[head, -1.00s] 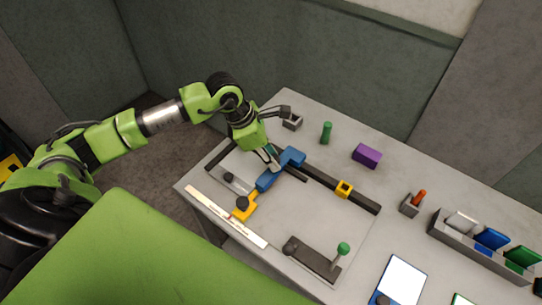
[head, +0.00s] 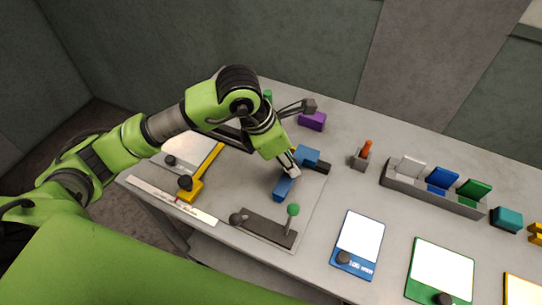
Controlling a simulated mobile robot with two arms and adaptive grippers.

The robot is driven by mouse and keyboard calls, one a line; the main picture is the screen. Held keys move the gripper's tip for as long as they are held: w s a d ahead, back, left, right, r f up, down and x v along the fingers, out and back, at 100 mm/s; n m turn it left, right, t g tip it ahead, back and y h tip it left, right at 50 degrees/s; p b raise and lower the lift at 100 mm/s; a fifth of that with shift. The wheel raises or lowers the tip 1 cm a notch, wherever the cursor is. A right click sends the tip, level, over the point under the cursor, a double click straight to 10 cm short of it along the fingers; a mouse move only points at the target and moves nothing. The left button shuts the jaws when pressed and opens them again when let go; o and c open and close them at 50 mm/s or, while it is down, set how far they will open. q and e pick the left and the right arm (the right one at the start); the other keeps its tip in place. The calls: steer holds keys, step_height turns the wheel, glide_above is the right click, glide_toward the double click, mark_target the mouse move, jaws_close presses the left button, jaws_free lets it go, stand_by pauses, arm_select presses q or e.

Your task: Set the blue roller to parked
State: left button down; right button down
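The blue roller is near the right end of the dark rail (head: 323,168). Its blue block (head: 308,154) sits over the rail and its lower blue end (head: 283,188) reaches toward the front. My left gripper (head: 290,164) comes down between these two blue parts and appears closed on the piece joining them. Its fingertips partly hide that piece. My arm hides most of the rail to the left. My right gripper is not in view.
A green-knobbed lever (head: 292,210) stands on a dark base in front of the roller. A yellow bar (head: 200,176) lies to the left. A purple block (head: 313,121), an orange-topped peg (head: 366,149) and a grey rack (head: 432,199) stand behind and right. A blue-edged board (head: 359,240) lies front right.

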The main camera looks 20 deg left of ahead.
arm_select(q)
steer(key=shift+s+d, duration=0.1)
steer(key=shift+d, duration=0.5)
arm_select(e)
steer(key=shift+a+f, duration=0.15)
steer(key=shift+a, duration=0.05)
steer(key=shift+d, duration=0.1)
arm_select(q)
steer(key=c, duration=1.7)
jaws_free()
steer(key=shift+d, duration=0.2)
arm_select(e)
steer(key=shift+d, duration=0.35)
arm_select(q)
steer(key=shift+r, duration=0.1)
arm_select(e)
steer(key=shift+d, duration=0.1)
